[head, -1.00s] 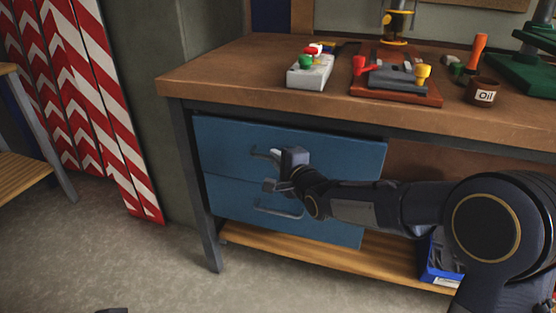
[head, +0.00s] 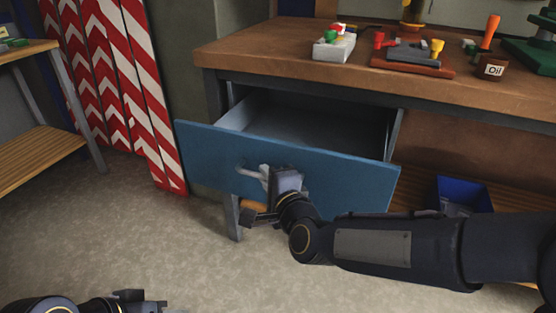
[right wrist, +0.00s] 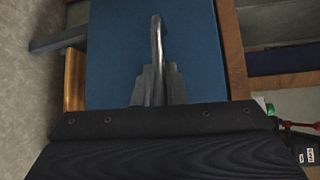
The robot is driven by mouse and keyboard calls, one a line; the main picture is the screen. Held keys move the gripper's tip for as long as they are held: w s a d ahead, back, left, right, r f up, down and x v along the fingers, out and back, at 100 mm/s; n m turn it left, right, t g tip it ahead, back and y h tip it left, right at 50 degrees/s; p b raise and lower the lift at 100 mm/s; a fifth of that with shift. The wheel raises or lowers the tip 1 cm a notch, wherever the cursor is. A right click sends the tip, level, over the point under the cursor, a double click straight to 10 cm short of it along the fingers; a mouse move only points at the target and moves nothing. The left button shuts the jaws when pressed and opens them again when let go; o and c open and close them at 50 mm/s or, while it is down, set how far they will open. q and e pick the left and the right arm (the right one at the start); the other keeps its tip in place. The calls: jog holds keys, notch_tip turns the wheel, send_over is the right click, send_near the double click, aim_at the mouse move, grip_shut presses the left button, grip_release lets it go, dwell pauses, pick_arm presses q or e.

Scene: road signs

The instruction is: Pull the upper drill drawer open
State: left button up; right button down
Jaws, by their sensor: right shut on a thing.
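The upper drill drawer (head: 330,172) has a blue front and stands well out of the workbench in the head view. Its grey inside (head: 310,120) shows and looks empty. My right gripper (head: 266,176) is shut on the drawer's metal handle (head: 248,171). In the right wrist view the gripper (right wrist: 158,88) closes around the handle (right wrist: 157,45) in front of the blue drawer front (right wrist: 115,50). The lower drawer is hidden behind the upper one and my arm. My left gripper (head: 140,303) shows only partly at the bottom left, away from the drawer; its jaws are unclear.
The workbench top (head: 270,45) carries a grey box (head: 334,46), a red-based vise (head: 410,60) and an oil pot (head: 490,65). A blue bin (head: 463,193) is on the lower shelf. Striped boards (head: 120,80) and another table (head: 30,155) stand left. Floor in front is clear.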

jog(key=shift+s+a, duration=0.3)
jog(key=shift+s, duration=0.55)
jog(key=shift+s+a, duration=0.25)
jog(key=shift+s, duration=0.65)
jog(key=shift+s+a, duration=0.3)
jog(key=shift+s, duration=0.55)
jog(key=c, duration=1.5)
grip_release()
jog(key=p+v, duration=0.2)
jog(key=v, duration=0.5)
jog(key=shift+s+d, duration=0.2)
jog(key=shift+s, duration=0.15)
